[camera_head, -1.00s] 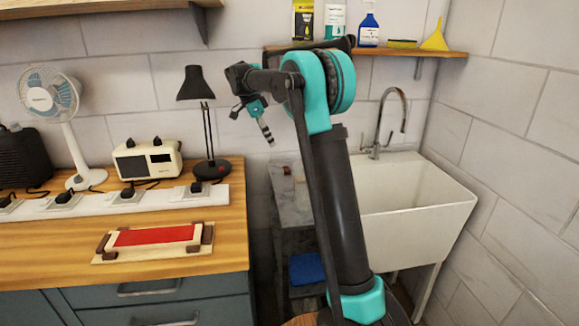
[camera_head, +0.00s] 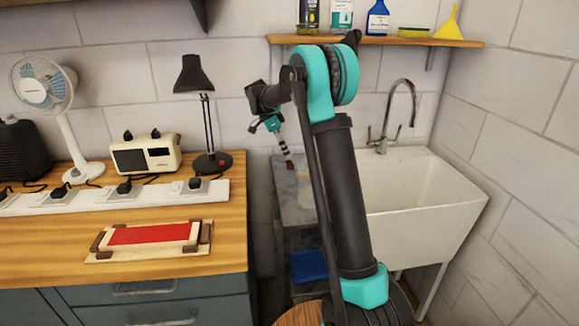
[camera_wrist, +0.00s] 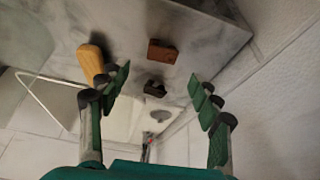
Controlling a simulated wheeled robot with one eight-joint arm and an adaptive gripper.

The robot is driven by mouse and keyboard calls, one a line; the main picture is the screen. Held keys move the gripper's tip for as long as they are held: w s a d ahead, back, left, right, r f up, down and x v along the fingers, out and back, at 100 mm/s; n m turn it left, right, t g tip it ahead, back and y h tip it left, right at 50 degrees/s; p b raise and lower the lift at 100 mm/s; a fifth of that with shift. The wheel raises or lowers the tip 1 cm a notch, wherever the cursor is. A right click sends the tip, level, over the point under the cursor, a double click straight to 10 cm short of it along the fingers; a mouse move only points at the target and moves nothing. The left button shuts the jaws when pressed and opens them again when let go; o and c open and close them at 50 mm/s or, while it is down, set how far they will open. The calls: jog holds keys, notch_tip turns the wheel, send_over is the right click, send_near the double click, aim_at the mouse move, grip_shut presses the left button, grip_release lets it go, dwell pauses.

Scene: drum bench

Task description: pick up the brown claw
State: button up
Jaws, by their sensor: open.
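In the wrist view a small brown block (camera_wrist: 162,50), which looks like the brown claw, lies on a grey marbled top (camera_wrist: 215,38). A darker small piece (camera_wrist: 154,88) lies near it, between my fingers in the picture. My gripper (camera_wrist: 160,77) is open and empty, with its green fingers apart on either side. In the head view my gripper (camera_head: 284,148) hangs above the marbled top beside the sink, pointing down. Other brown pieces (camera_head: 98,242) sit at the ends of a red panel (camera_head: 150,234) on the wooden bench.
A tool with a wooden handle (camera_wrist: 92,60) lies near the left finger in the wrist view. The white sink (camera_head: 425,215) with its tap (camera_head: 395,115) is right of the marbled top. A lamp (camera_head: 205,110), radio (camera_head: 145,153) and power strip (camera_head: 150,192) stand on the bench.

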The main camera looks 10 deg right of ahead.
aim_at(289, 162)
jog(key=shift+a+x, duration=0.2)
jog(key=shift+x, duration=1.3)
jog(key=shift+a+x, duration=0.15)
jog(key=shift+x, duration=1.35)
jog(key=shift+w+f, duration=0.1)
jog(key=shift+f, duration=0.05)
jog(key=c, duration=1.2)
